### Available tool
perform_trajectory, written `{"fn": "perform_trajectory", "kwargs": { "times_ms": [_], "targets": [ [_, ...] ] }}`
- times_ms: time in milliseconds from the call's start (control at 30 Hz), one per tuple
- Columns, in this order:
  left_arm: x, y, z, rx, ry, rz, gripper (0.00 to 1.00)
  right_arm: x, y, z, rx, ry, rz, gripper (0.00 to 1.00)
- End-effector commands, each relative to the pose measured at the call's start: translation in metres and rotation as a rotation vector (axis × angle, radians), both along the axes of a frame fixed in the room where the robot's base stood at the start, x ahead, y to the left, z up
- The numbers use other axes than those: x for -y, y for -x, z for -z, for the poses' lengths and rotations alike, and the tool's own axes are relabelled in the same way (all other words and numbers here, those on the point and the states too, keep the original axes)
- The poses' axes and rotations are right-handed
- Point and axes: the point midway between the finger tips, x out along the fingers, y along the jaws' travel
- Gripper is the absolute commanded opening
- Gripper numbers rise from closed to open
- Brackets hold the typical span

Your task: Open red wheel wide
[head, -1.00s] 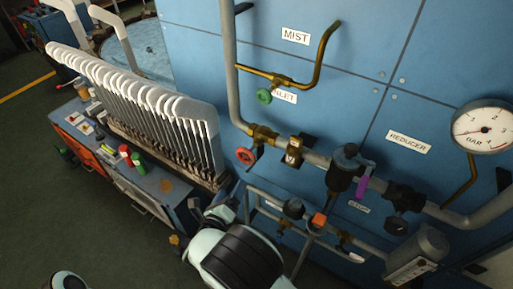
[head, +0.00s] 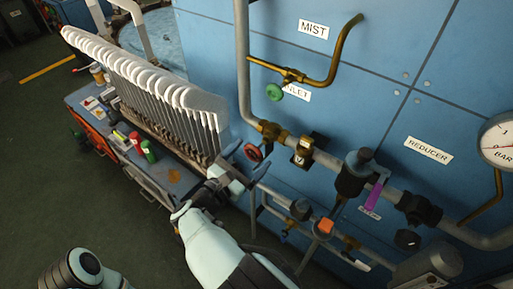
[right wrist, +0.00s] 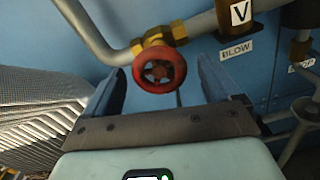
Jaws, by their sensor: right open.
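The red wheel (head: 253,153) is a small spoked handwheel on a brass valve at the lower left of the grey pipe. In the right wrist view the red wheel (right wrist: 159,71) faces me, between the two fingers in the picture. My right gripper (head: 244,160) is open and reaches up to the wheel from below left. In the right wrist view the fingers of my right gripper (right wrist: 158,68) stand apart either side of the wheel, with visible gaps. Whether the fingertips reach past the rim, I cannot tell. My left gripper is not in view.
A green wheel (head: 274,92) sits above on the brass MIST line. White sock boards (head: 150,85) stand in a row on the bench at left. A purple-handled lever (head: 373,196) and a pressure gauge (head: 499,142) are at right. The blue panel (head: 205,45) is behind.

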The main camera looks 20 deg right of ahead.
Motion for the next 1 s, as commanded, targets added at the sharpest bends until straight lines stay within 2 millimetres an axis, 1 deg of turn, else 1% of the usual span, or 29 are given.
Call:
{"fn": "perform_trajectory", "kwargs": {
  "times_ms": [33,100,233,367,567,600,667,700,767,1000],
  "targets": [
    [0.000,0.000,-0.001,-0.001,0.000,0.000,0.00,0.007,-0.005,-0.001,0.000,0.001,0.002,0.90],
    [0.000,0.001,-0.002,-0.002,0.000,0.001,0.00,0.015,-0.011,0.000,-0.001,0.003,0.001,0.90],
    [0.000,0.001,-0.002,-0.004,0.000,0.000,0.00,0.023,-0.018,0.000,-0.001,0.001,0.000,0.90],
    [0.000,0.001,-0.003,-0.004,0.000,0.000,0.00,0.026,-0.021,0.000,-0.001,0.001,-0.001,0.90],
    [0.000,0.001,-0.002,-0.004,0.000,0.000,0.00,0.026,-0.021,0.000,-0.001,0.002,-0.002,0.90],
    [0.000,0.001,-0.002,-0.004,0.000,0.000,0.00,0.026,-0.021,0.000,-0.001,0.002,-0.002,0.87],
    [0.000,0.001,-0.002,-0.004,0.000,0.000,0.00,0.026,-0.021,0.000,-0.001,0.002,-0.002,0.67],
    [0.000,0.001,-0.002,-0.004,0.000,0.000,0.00,0.026,-0.021,0.000,-0.001,0.002,-0.002,0.54],
    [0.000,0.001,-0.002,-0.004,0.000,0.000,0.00,0.026,-0.021,0.000,-0.001,0.002,-0.002,0.36],
    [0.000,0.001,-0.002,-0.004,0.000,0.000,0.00,0.026,-0.021,0.001,-0.011,0.008,-0.002,0.36]
  ]
}}
